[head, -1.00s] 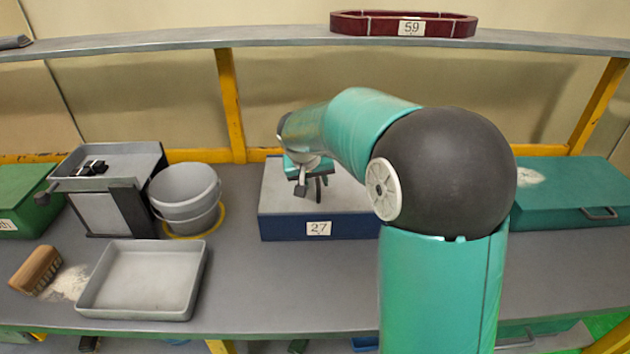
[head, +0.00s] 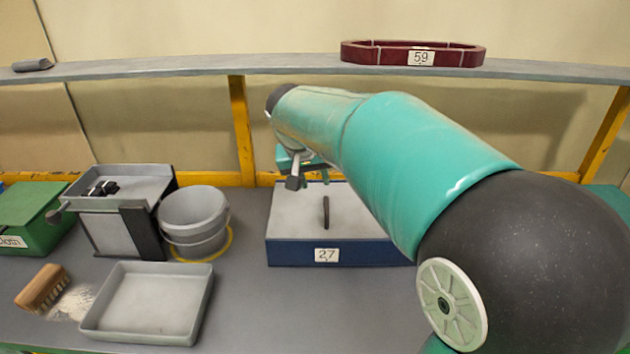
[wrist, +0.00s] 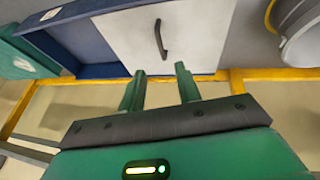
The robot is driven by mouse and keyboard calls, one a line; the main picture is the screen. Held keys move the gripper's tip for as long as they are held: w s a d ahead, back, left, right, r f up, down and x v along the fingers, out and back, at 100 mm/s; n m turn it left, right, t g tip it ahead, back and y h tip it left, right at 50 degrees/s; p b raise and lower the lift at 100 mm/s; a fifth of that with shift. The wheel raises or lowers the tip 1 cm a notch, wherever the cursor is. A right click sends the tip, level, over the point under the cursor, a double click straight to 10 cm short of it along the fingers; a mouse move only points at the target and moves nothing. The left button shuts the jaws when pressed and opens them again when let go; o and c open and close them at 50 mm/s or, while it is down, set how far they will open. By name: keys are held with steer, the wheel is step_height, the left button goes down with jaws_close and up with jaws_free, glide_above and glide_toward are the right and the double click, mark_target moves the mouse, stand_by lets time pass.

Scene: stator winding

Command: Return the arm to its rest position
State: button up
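My gripper (wrist: 160,88) shows in the wrist view with its two green fingers apart and nothing between them. In the head view my gripper (head: 306,180) is partly hidden by my arm, above the back of the blue box (head: 300,252) labelled 27. The box has a light grey lid with a dark handle (head: 326,212). The handle also shows in the wrist view (wrist: 161,40), beyond the fingertips and apart from them. My teal arm covers much of the right side of the head view.
A grey bucket (head: 193,222), a grey bin on a stand (head: 120,187), a shallow grey tray (head: 148,338), a brush (head: 42,288) and a green box (head: 30,212) stand on the left of the bench. A dark red ring labelled 59 (head: 412,54) lies on the upper shelf (head: 200,66).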

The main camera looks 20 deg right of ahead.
steer(key=s+a+f+n+t+y, duration=0.1)
steer(key=s+f, duration=0.1)
steer(key=s, duration=1.1)
steer(key=s+a+f+n+y, duration=0.1)
steer(key=s+y, duration=0.1)
steer(key=s, duration=1.1)
steer(key=shift+s+f+n+t, duration=0.2)
steer(key=shift+f+n+t, duration=0.2)
